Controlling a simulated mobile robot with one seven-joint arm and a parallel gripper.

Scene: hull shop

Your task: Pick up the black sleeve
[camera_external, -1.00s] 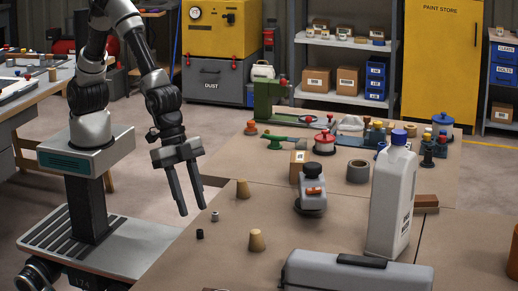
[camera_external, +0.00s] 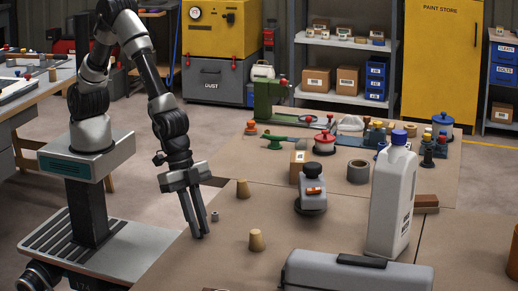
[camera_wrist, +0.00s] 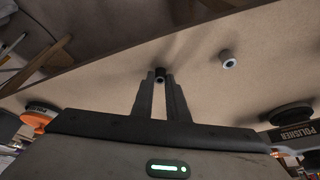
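The black sleeve (camera_wrist: 160,75) is a small dark ring-ended cylinder, seen in the wrist view right between the tips of my two fingers. My gripper (camera_external: 200,236) is low at the tabletop, fingers pointing down, near the table's left edge; it also shows in the wrist view (camera_wrist: 161,82). The fingers are close together with the sleeve filling most of the gap. I cannot tell whether they press on it. In the external view the fingers hide the sleeve.
A grey sleeve (camera_external: 215,216) stands just beyond my fingers, also in the wrist view (camera_wrist: 228,60). Two tan tapered plugs (camera_external: 243,188) (camera_external: 256,240) stand to the right. A polisher (camera_external: 313,190), a white jug (camera_external: 393,200) and a grey case (camera_external: 355,272) are farther right.

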